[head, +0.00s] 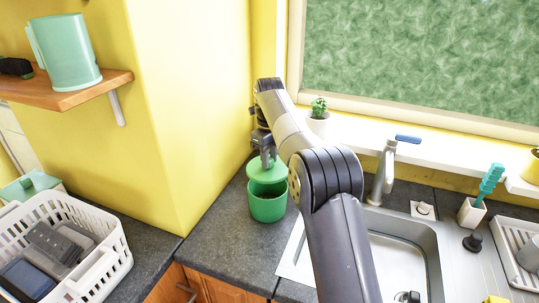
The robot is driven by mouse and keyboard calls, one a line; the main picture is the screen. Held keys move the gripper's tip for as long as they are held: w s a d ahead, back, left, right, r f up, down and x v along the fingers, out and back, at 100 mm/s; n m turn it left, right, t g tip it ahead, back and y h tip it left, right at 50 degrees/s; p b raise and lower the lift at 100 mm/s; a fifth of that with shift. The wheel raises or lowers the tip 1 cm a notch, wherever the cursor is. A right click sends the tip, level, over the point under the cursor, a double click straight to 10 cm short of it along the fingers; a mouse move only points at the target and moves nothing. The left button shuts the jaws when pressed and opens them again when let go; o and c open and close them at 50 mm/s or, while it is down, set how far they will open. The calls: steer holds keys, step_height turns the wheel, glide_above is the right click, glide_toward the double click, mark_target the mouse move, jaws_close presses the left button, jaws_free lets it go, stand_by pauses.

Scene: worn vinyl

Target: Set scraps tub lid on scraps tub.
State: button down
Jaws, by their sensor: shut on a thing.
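The green scraps tub (267,207) stands on the dark counter near the yellow wall corner, left of the sink. The lighter green scraps tub lid (266,172) is above the tub and tilted, with a dark gap showing between it and the tub's front rim. Whether the lid touches the back of the rim cannot be told. My gripper (267,158) points down over the tub and is shut on the top of the lid; its grip point is partly hidden.
The sink and its faucet (386,170) are to the right of the tub. A small potted plant (318,122) stands on the window sill behind my arm. A white basket (112,262) of devices is at left. Clear counter lies in front of the tub.

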mark_target(269, 171)
steer(key=shift+m, duration=0.5)
steer(key=shift+f+b, duration=0.9)
steer(key=shift+f, duration=1.25)
steer(key=shift+f, duration=0.45)
steer(key=shift+p, duration=1.1)
steer(key=shift+f, duration=0.65)
jaws_free()
steer(key=shift+r, duration=0.1)
stand_by(0.6)
